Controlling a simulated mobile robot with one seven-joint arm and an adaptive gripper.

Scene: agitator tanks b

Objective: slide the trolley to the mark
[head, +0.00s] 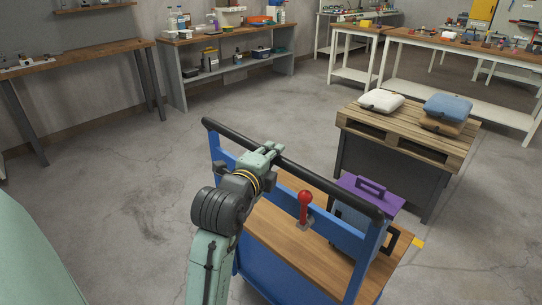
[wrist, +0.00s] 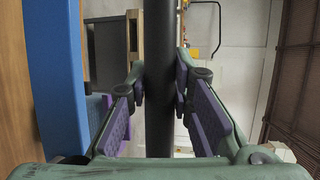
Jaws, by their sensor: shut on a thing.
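The blue trolley has a wooden deck (head: 290,240) and a black handle bar (head: 335,187) along its far side in the head view. My gripper (head: 270,153) is shut on this bar, left of its middle. In the wrist view the bar (wrist: 160,90) runs upright between the two purple-padded fingers (wrist: 163,92). The blue frame (wrist: 52,80) shows at left there. A small yellow patch (head: 418,243) lies on the floor just right of the trolley and may be part of the mark. The trolley hides the floor around it.
A red-knobbed lever (head: 304,205) stands on the deck. A purple-lidded case (head: 378,193) is at the trolley's right end. A pallet (head: 415,137) on a dark stand, carrying sacks, stands close behind. Workbenches line the back. Floor at left (head: 120,200) is clear.

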